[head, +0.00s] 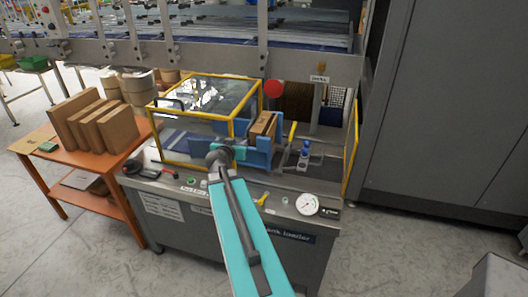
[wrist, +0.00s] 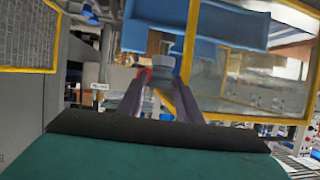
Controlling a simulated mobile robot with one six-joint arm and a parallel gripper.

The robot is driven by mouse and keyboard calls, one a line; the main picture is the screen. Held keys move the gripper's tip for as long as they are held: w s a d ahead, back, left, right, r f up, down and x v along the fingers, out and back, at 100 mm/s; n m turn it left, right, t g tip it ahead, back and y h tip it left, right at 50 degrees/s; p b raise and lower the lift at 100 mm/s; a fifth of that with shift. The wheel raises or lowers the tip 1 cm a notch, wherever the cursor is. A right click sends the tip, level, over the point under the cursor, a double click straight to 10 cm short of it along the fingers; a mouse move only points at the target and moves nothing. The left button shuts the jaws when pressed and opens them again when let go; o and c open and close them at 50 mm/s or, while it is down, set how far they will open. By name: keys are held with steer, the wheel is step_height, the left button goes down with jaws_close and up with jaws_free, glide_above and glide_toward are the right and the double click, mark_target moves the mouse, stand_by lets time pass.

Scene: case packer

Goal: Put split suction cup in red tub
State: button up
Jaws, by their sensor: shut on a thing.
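In the wrist view my gripper (wrist: 160,92) is shut on a small grey-blue round piece (wrist: 163,66), which sits between the fingertips. It is probably the suction cup, but a split in it cannot be made out. In the head view my arm reaches over the machine's front deck, and the wrist is at the front right corner of the yellow-framed guard. The fingers and the held piece are too small or hidden to tell there. No red tub can be clearly made out. A small red patch (wrist: 144,76) shows beside the fingertips in the wrist view.
The yellow-framed clear guard (head: 205,120) stands close to my wrist, with a blue carton holder (head: 263,150) behind. A red disc (head: 274,89) is at the rear rail. A pressure gauge (head: 308,205) is on the deck. An orange table (head: 60,150) with cartons is left.

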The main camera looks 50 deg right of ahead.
steer(key=w+a+r+n+t+y, duration=0.2)
steer(key=w+a+r, duration=0.2)
steer(key=a, duration=0.8)
steer(key=w+a+r+n+t+y, duration=0.2)
steer(key=w+a+r, duration=0.3)
steer(key=w+a, duration=0.4)
steer(key=w+a+r+n+t+y, duration=0.1)
steer(key=w+a, duration=0.5)
steer(key=a, duration=1)
step_height(320, 180, up, 4)
steer(key=shift+w+f+n+t+y, duration=0.1)
steer(key=shift+w+n+t+y, duration=0.25)
steer(key=shift+n+y, duration=0.6)
steer(key=a+r+n+y, duration=0.1)
steer(key=a, duration=0.3)
steer(key=a+n+t+y, duration=0.1)
steer(key=a+n, duration=0.1)
steer(key=a, duration=0.2)
steer(key=a+r+n+y, duration=0.1)
steer(key=a+y, duration=0.1)
steer(key=a, duration=0.2)
steer(key=shift+w+a+r+n+t, duration=0.2)
steer(key=shift+w+r+n+t, duration=0.05)
steer(key=shift+w+r, duration=0.05)
steer(key=shift+a+n+y, duration=0.6)
steer(key=shift+y, duration=0.05)
steer(key=shift+w, duration=0.1)
